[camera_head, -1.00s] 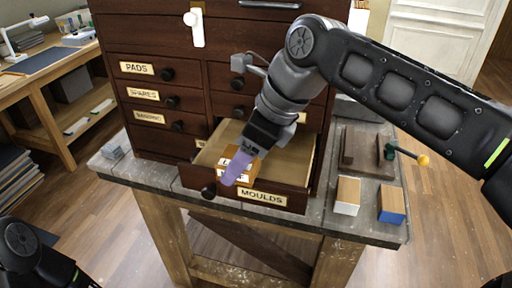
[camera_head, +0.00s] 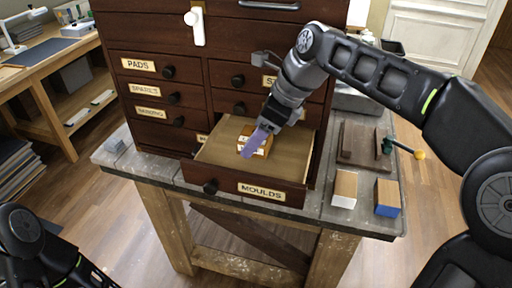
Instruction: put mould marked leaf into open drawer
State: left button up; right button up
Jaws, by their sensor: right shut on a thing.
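The open drawer (camera_head: 225,157), labelled MOULDS, is pulled out low in the dark wooden cabinet. A small brown block with a pale label (camera_head: 264,146) is within the drawer's outline, towards its back; the mark on it is too small to read. My right gripper (camera_head: 254,142) reaches down from the upper right and is shut on this block. The lilac finger covers part of the block. I cannot tell whether the block touches the drawer floor. My left arm shows at the lower left, but its gripper is out of view.
On the grey bench top (camera_head: 318,205), right of the drawer, stand a white-fronted block (camera_head: 345,188) and a blue-fronted block (camera_head: 387,197). Behind them is a wooden fixture (camera_head: 360,146) with a green, yellow-tipped handle (camera_head: 404,149). The drawer's front half is bare.

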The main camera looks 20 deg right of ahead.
aim_at(256, 160)
notch_tip(256, 160, down, 3)
jog(key=shift+f, duration=0.1)
jog(key=shift+w+d+f+p, duration=0.1)
jog(key=shift+f+p, duration=0.1)
jog(key=shift+p, duration=0.15)
jog(key=shift+f, duration=0.1)
jog(key=shift+f, duration=0.1)
jog(key=o, duration=1.5)
jog(key=shift+o, duration=0.2)
jog(key=v, duration=1.2)
